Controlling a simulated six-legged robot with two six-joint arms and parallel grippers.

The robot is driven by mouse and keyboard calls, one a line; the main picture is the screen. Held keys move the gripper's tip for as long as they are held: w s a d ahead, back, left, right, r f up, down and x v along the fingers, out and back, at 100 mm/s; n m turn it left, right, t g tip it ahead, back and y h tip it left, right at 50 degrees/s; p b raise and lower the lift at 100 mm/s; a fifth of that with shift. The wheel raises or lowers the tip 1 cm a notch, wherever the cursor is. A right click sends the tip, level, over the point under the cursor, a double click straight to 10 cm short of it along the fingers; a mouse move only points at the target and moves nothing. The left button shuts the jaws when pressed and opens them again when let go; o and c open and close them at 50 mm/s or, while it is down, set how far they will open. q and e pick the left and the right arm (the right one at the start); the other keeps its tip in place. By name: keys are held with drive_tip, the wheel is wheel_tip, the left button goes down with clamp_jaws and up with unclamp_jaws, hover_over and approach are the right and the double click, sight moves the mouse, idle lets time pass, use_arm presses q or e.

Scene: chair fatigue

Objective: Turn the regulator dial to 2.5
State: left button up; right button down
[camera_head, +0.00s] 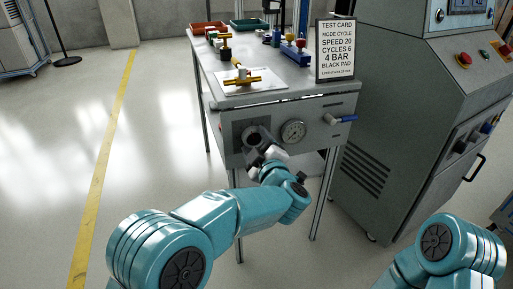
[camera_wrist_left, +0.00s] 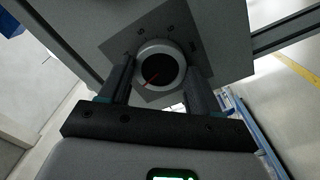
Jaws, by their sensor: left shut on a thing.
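The regulator dial (camera_head: 254,139) is a round dark knob on a dark square plate on the front of the metal table. In the left wrist view the dial (camera_wrist_left: 160,68) shows a pale rim, a dark face and a red pointer line towards its lower left. Scale marks around it are too blurred to read. My left gripper (camera_head: 262,148) is at the dial; in the left wrist view its two dark fingers (camera_wrist_left: 160,82) lie on either side of the dial and are shut on it. My right gripper is out of view; only part of that arm shows.
A round pressure gauge (camera_head: 293,131) sits right of the dial, then a blue-handled valve (camera_head: 341,119). Above them, the table top (camera_head: 268,96) holds brass fittings and trays. A test card (camera_head: 335,50) reads 4 BAR. A grey machine cabinet (camera_head: 385,130) stands close on the right.

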use_arm(q)
drive_tip(key=shift+f+n, duration=0.1)
drive_tip(key=shift+n, duration=0.4)
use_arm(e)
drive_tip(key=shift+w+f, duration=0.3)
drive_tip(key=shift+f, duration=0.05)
use_arm(q)
drive_tip(key=o, duration=1.1)
drive_tip(key=shift+c, duration=0.2)
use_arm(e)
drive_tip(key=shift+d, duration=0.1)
